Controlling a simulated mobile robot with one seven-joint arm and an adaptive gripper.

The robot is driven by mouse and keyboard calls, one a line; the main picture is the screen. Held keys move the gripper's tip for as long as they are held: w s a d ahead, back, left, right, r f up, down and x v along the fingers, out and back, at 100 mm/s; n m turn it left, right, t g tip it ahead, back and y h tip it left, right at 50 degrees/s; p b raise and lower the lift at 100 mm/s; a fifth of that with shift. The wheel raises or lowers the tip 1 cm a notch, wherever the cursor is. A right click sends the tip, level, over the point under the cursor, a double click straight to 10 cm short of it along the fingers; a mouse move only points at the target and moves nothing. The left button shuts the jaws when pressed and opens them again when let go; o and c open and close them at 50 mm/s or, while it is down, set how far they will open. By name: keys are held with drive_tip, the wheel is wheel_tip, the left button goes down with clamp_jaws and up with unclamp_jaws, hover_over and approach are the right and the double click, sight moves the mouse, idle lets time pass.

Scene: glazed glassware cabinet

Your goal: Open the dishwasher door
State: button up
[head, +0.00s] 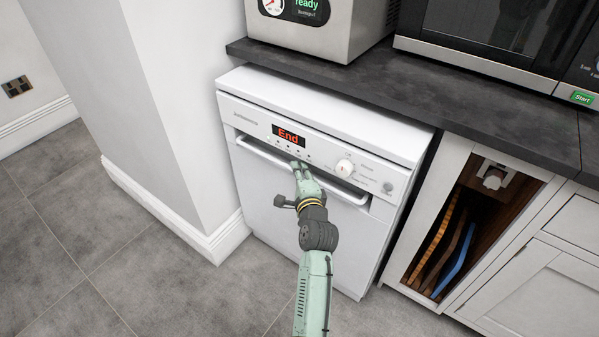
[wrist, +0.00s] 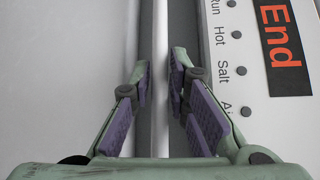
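The white dishwasher (head: 300,225) stands under the counter with its door closed. Its red display (head: 288,135) reads "End". A long white bar handle (head: 262,152) runs across the upper front; it also crosses the wrist view from top to bottom (wrist: 160,110). My gripper (head: 299,168) is at the middle of the handle. The finger contact is hidden in the head view.
A white wall corner (head: 170,120) stands close to the dishwasher's left. To the right is an open cabinet slot (head: 455,235) with several boards. A dark counter (head: 400,95) lies above. The tiled floor (head: 75,250) in front is clear.

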clamp_jaws()
drive_tip(key=shift+f, duration=0.1)
idle(0.4)
